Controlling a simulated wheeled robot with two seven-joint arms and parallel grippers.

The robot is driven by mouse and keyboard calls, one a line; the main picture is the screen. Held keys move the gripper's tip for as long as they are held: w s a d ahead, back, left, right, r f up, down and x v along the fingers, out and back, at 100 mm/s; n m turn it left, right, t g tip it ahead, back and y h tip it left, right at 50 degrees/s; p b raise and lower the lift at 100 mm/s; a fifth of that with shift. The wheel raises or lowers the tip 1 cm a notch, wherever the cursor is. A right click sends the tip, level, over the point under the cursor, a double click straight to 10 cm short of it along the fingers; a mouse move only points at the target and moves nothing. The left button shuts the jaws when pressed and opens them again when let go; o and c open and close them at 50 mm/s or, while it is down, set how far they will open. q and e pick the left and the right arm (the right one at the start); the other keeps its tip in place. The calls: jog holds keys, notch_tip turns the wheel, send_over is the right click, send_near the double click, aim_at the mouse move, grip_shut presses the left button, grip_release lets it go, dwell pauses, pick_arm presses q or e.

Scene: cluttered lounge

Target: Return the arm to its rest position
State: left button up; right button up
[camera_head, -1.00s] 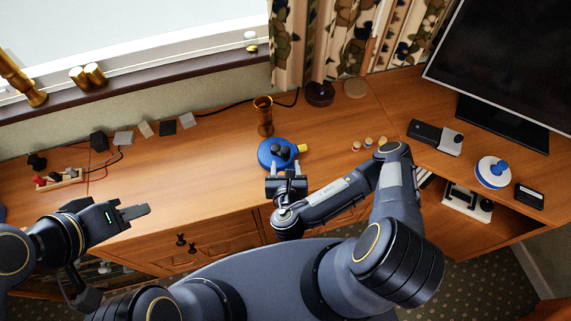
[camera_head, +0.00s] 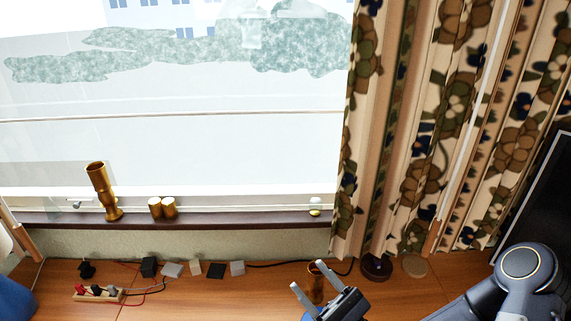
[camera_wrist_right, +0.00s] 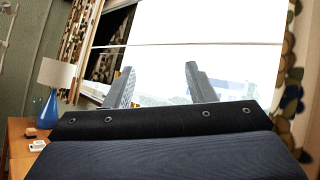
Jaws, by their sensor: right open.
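My right gripper (camera_head: 322,291) is at the bottom edge of the head view, in front of the wooden desk top. Its two fingers are apart, with nothing between them. In the right wrist view its fingers (camera_wrist_right: 160,76) are spread against the bright window, and no object shows between them. My right arm (camera_head: 525,275) comes in from the lower right, and much of it is below the picture. My left arm and gripper are out of view.
The wooden desk (camera_head: 180,305) carries a brown-gold cup (camera_head: 316,270) close behind the right gripper, a power strip (camera_head: 97,294) and several small blocks at the back. The window sill (camera_head: 240,219) holds golden vessels. Curtains (camera_head: 420,130) hang behind; a dark screen (camera_head: 535,210) stands right.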

jog(key=s+a+n+g+h+b, duration=0.15)
jog(key=s+n+g+h, duration=0.25)
jog(key=s+n+g, duration=1.35)
jog(key=d+f+n+t+h, duration=0.2)
jog(key=d+t+h, duration=0.5)
jog(key=d+h, duration=0.4)
jog(key=w+d+f, duration=0.1)
jog(key=d, duration=0.4)
jog(key=shift+d+h+b, duration=0.25)
jog(key=shift+h+b, duration=0.15)
